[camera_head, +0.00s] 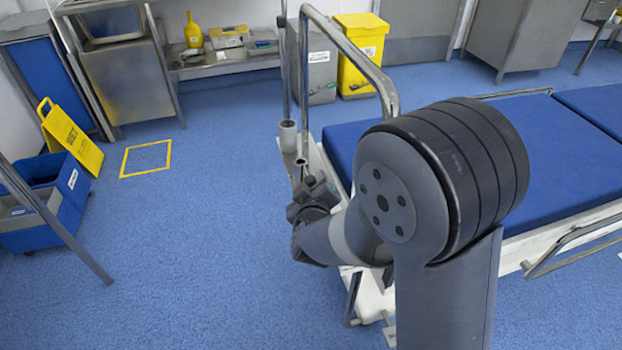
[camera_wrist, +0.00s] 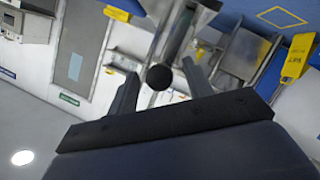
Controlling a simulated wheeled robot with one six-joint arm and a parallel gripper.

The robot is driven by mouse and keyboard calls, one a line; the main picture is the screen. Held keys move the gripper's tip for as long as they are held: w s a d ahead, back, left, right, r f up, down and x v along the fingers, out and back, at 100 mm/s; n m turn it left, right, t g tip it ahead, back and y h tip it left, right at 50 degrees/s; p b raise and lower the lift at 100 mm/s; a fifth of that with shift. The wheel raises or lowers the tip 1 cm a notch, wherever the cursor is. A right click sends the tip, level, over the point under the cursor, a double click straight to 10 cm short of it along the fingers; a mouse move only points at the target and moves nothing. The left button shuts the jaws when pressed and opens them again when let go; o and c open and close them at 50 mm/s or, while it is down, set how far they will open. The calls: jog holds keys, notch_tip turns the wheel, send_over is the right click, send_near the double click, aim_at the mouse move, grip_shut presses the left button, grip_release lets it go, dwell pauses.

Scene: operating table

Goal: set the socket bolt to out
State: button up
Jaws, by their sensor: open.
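A dark round knob (camera_wrist: 159,77), which looks like the head of the socket bolt, shows in the wrist view at the near end of a pale metal socket (camera_wrist: 176,36). My gripper (camera_wrist: 160,68) is open, with one finger on each side of the knob. I cannot tell whether either finger touches it. In the head view my gripper (camera_head: 306,200) is at the near left corner of the operating table (camera_head: 560,148), just below an upright grey socket (camera_head: 287,136) with a thin pole (camera_head: 284,60) in it. The bolt cannot be made out there, and how far out it sits is unclear.
A bent metal rail (camera_head: 350,48) rises from the table end close to my arm. A blue bucket (camera_head: 45,200) and a yellow floor sign (camera_head: 72,138) stand at the left. A yellow bin (camera_head: 361,55) stands behind. The blue floor left of the table is mostly clear.

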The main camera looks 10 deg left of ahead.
aim_at(308, 178)
jog(key=p+v, duration=0.1)
jog(key=v, duration=0.7)
jog(key=shift+p, duration=0.3)
jog(key=shift+w, duration=0.1)
jog(key=b+x, duration=0.2)
jog(key=x, duration=0.8)
jog(key=shift+w+f+b, duration=0.15)
jog(key=shift+b, duration=0.25)
jog(key=w, duration=0.1)
jog(key=w+a, duration=0.1)
jog(key=w, duration=0.1)
jog(key=shift+a+b, duration=0.2)
jog(key=shift+b, duration=0.1)
jog(key=shift+s, duration=0.4)
